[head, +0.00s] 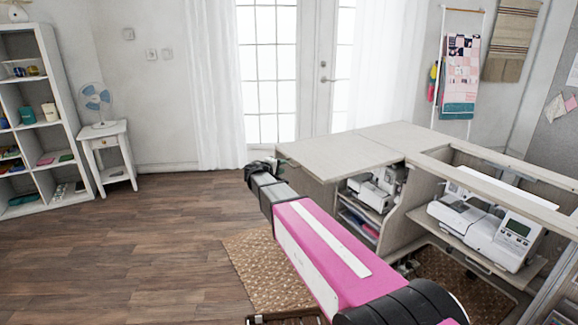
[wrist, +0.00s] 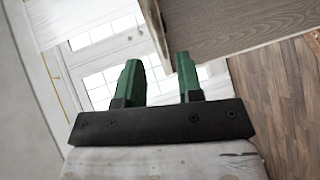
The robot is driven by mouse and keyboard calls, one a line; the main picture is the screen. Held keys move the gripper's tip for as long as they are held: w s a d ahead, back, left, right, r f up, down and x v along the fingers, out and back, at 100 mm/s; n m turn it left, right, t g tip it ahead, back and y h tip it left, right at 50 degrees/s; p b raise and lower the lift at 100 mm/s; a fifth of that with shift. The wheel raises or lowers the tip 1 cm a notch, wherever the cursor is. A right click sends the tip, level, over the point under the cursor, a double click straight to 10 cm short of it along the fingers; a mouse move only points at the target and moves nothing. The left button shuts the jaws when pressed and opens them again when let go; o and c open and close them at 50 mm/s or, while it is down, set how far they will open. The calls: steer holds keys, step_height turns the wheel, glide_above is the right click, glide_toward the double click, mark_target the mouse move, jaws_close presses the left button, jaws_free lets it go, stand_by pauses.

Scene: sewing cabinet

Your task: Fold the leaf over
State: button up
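The sewing cabinet has a pale wood-grain top; its left panel (head: 328,156), which seems to be the leaf, lies flat in the head view. My gripper (head: 279,163) is at that panel's left end, mostly hidden behind my arm, with a bit of green showing. In the wrist view, the two green fingers of my gripper (wrist: 160,78) stand apart. A wood-grain panel (wrist: 225,28) fills the upper right there, and its pale edge runs down toward the gap between the fingers. I cannot tell whether the fingers touch it. Nothing is clearly held.
A white sewing machine (head: 490,228) sits in the cabinet's open right bay, and another machine (head: 378,187) stands on a shelf below the top. A woven rug (head: 262,262) lies in front. The wooden floor (head: 130,240) at left is clear. White double doors (head: 290,75) stand behind.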

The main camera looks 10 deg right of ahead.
mark_target(289, 164)
steer(key=shift+x, duration=3.2)
jaws_close()
